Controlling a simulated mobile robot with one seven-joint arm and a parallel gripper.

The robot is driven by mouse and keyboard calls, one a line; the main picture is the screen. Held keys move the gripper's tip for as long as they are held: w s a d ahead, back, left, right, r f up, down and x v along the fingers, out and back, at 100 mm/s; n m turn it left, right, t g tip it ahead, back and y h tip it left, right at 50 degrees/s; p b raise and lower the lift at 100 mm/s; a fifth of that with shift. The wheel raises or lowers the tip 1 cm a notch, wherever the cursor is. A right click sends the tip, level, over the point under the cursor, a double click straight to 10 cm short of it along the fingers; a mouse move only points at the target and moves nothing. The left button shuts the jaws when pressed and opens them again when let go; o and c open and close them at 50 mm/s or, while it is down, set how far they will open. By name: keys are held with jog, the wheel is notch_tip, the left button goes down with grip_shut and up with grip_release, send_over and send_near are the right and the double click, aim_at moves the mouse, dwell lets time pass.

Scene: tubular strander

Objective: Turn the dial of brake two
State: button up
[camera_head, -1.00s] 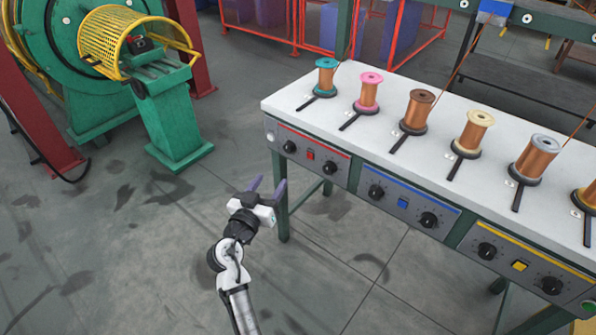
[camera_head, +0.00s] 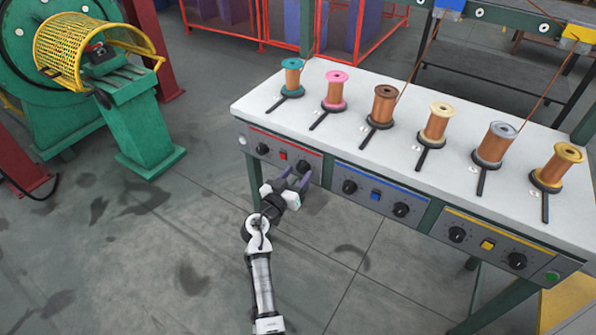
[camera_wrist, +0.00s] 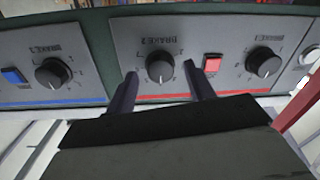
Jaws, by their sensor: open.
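The brake two dial (camera_head: 303,167) is a round black knob at the right end of the red-striped panel. It also shows in the wrist view (camera_wrist: 160,67), upside down, with a scale around it and a label that appears to read BRAKE 2. My gripper (camera_head: 295,178) is open and empty just in front of it. In the wrist view the two dark fingers (camera_wrist: 160,78) stand to the left and right of the dial, with gaps on both sides. Whether the fingertips reach around the knob in depth I cannot tell.
A red button (camera_wrist: 212,63) lies close beside one finger, and another dial (camera_wrist: 263,62) lies beyond it. The blue-striped panel's dial (camera_head: 350,187) is to the right. Several wire spools stand on the white bench top (camera_head: 262,107). The floor below is clear.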

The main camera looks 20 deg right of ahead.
jog(key=shift+w+d, duration=0.35)
jog(key=shift+d, duration=0.1)
jog(key=c, duration=1)
jog(key=shift+o, duration=0.2)
